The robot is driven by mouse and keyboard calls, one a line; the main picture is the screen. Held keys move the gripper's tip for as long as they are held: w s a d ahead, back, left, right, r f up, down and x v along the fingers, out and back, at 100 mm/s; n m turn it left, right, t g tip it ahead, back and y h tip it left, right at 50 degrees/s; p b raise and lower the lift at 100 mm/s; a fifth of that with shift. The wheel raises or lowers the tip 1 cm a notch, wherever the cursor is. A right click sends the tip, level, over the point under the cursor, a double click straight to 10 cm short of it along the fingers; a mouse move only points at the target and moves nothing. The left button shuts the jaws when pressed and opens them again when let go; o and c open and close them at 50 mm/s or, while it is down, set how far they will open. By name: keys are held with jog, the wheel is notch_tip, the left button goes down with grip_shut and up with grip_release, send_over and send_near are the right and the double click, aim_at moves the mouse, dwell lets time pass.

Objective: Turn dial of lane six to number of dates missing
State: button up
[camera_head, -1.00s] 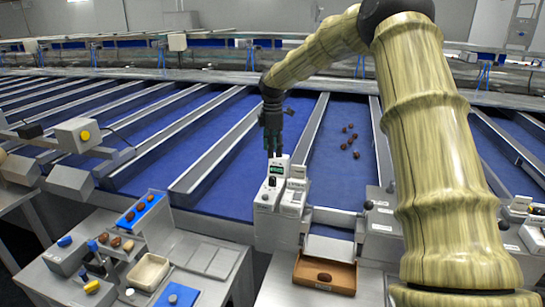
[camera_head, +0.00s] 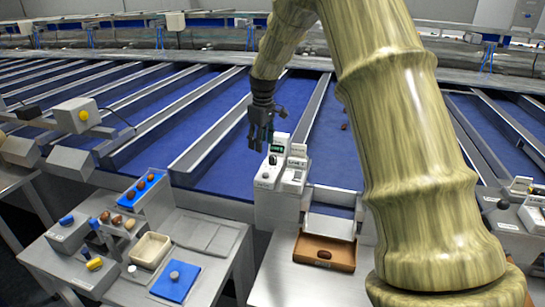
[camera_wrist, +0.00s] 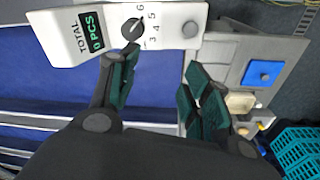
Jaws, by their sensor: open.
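A white control box (camera_head: 268,200) stands at the front end of a blue lane. In the wrist view its face shows a dark round dial (camera_wrist: 132,28) with the numbers 3 to 6 visible around part of it. A display (camera_wrist: 94,32) beside it reads "TOTAL 0 PCS". My gripper (camera_wrist: 163,92) is open and empty, its fingers near the dial and apart from it. In the head view my gripper (camera_head: 260,142) hangs at the upper left of the box. No lane number is readable.
A brown tray (camera_head: 345,262) holding one date (camera_head: 324,254) sits in front of the box. A side table (camera_head: 215,265) at left holds sample dates, a cream bin (camera_head: 150,250) and a blue pad (camera_head: 188,288). Metal dividers (camera_head: 215,138) separate the blue lanes.

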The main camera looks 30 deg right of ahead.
aim_at(273, 157)
jog(key=s+d+r+m+t+h+b, duration=0.1)
jog(key=s+d+r+m+t+h, duration=0.15)
jog(key=m, duration=0.95)
jog(key=shift+s+p+x, duration=0.1)
jog(key=shift+p+x, duration=0.85)
jog(key=shift+x, duration=1.95)
jog(key=shift+s+p+x, duration=0.15)
jog(key=shift+p+x, duration=0.8)
jog(key=shift+x, duration=2)
jog(key=shift+d, duration=0.15)
jog(key=c, duration=1)
